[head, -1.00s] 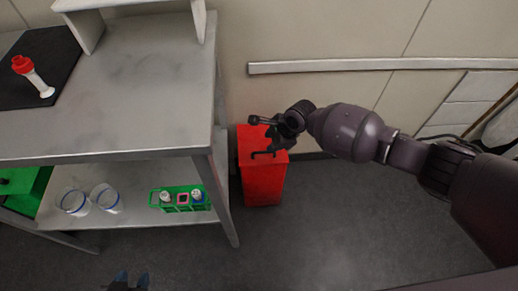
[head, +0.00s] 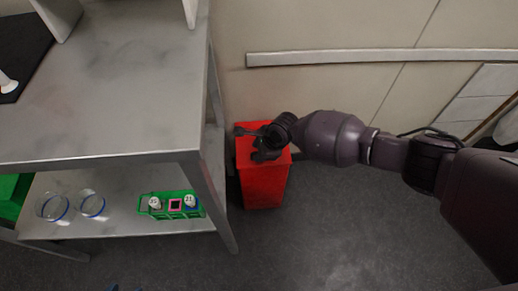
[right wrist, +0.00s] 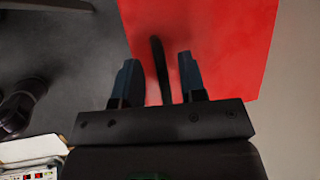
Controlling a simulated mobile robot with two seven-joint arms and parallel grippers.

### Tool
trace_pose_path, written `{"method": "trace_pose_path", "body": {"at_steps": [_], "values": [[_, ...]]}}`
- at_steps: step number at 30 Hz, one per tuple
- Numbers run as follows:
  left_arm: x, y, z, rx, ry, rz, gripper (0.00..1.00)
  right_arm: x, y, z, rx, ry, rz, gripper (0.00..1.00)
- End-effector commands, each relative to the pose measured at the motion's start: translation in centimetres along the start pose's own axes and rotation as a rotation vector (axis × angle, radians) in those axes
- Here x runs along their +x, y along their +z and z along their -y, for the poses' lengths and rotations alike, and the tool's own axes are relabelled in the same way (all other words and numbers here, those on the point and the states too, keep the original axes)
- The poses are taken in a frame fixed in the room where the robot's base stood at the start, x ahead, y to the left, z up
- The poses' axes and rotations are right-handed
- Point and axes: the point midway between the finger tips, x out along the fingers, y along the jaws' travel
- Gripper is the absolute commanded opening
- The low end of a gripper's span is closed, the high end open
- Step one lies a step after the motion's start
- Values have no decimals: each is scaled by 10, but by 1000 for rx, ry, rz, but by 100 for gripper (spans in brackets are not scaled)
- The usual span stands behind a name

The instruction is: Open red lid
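The red bin (head: 263,188) stands on the floor to the right of the metal table, with its red lid (head: 244,151) on top. In the right wrist view the red surface (right wrist: 225,45) fills the upper right. My right gripper (head: 251,143) is over the lid. In the right wrist view its two blue fingers (right wrist: 157,62) are apart, with a thin dark bar (right wrist: 160,72) between them; I cannot tell whether they touch it. Only blue tips of my left gripper (head: 122,288) show at the bottom edge of the head view.
The metal table (head: 130,110) stands at left, its near leg close to the bin. Its lower shelf holds a green rack (head: 172,212) with capped bottles and two round glass vessels (head: 92,204). A wall with a rail (head: 380,57) is behind.

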Motion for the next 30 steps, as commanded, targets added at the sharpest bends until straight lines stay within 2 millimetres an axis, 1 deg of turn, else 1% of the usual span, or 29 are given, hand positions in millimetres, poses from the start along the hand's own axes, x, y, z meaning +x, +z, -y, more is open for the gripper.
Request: {"method": "trace_pose_path", "body": {"at_steps": [1, 9, 11, 15, 17, 24, 30], "values": [[0, -1, 0, 2, 0, -2, 43, 2, 0, 0, 0, 1, 0, 38], [-1, -3, 1, 4, 0, -7, 43, 1, 0, 1, -1, -2, 0, 38], [-1, -3, 1, 4, 0, -5, 43, 1, 0, 1, -1, -2, 0, 30], [0, 0, 0, 3, 1, 0, 43, 1, 0, 1, -1, -2, 0, 9], [0, 0, 0, 3, 1, 2, 43, 1, 0, 1, -1, -2, 0, 0], [0, 2, 0, 3, 1, 6, 43, 1, 0, 1, -1, -1, 0, 0], [-1, 0, 1, 0, 0, 2, 43, -1, 1, 3, 2, 3, 0, 0]]}}
